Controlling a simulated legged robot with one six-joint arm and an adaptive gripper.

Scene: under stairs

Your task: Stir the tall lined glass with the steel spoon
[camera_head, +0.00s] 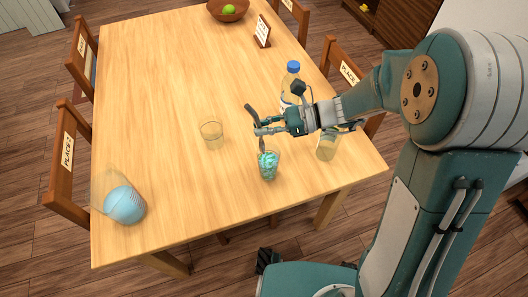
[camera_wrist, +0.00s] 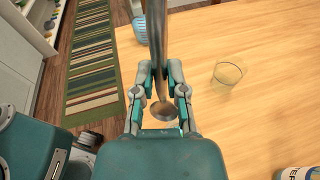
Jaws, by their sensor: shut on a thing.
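My gripper (camera_head: 264,128) is shut on the steel spoon (camera_head: 262,145), above the near part of the table. The spoon points down at a clear glass with teal pieces (camera_head: 268,166); I cannot tell how far it reaches inside. In the wrist view the spoon (camera_wrist: 156,50) runs between my fingers (camera_wrist: 162,98), with a rounded metal end below. A taller glass with pale yellow contents (camera_head: 327,147) stands to the right, partly behind my arm. Lines on either glass are too small to make out.
A short glass (camera_head: 212,135) stands left of my gripper. A blue-capped bottle (camera_head: 292,83) stands behind my gripper. A brown bowl (camera_head: 229,10) is at the far end. The table's left middle is clear.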

